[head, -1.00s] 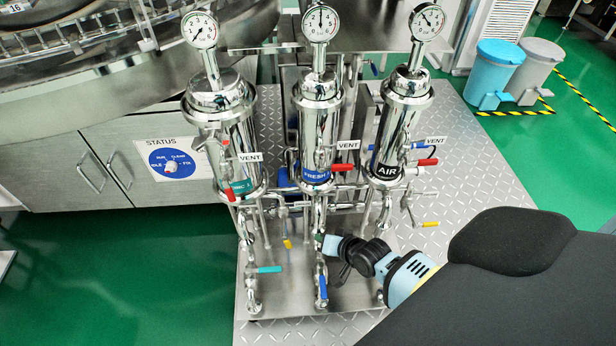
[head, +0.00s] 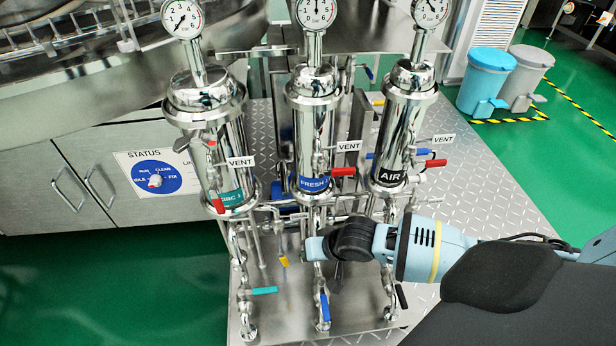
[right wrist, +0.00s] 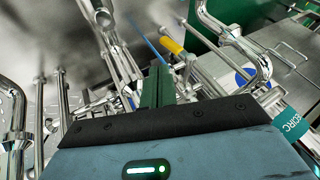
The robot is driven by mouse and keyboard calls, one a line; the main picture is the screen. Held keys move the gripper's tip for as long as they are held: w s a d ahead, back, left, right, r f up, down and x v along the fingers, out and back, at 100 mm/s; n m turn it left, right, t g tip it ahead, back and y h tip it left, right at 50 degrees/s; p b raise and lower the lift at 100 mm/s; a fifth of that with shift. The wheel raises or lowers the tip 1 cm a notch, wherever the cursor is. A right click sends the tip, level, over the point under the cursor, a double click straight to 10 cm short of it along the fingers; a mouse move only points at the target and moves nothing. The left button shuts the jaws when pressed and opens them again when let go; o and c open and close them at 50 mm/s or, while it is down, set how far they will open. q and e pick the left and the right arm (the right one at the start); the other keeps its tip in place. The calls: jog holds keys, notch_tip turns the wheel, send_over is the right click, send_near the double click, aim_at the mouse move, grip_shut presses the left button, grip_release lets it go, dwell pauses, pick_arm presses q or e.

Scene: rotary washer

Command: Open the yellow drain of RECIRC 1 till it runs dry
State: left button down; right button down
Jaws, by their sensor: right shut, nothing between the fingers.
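The RECIRC 1 housing (head: 222,150) is the left steel cylinder in the head view, its teal label partly cut by a red lever. A yellow drain handle (head: 283,261) hangs down at its lower right, between it and the FRESH column. In the right wrist view the yellow handle (right wrist: 172,46) lies just beyond my fingertips, apparently apart from them. My right gripper (head: 306,247) is just right of the handle in the head view; its green fingers (right wrist: 157,84) are shut and empty in the wrist view. My left gripper is not in view.
The FRESH housing (head: 314,140) and AIR housing (head: 402,140) stand to the right, with red vent levers. A teal lever (head: 264,291) and a blue lever (head: 325,306) sit low among the pipes. A status dial (head: 156,182) is on the cabinet at left.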

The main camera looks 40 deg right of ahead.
aim_at(288, 262)
jog(key=b+x, duration=0.4)
jog(key=x, duration=0.4)
jog(key=shift+w+a+f+t+y, duration=0.25)
jog(key=shift+a+f+t+y, duration=0.15)
jog(key=shift+a+y, duration=0.25)
jog(key=shift+m+t+y, duration=0.3)
jog(key=shift+y, duration=0.05)
jog(key=shift+r, duration=0.1)
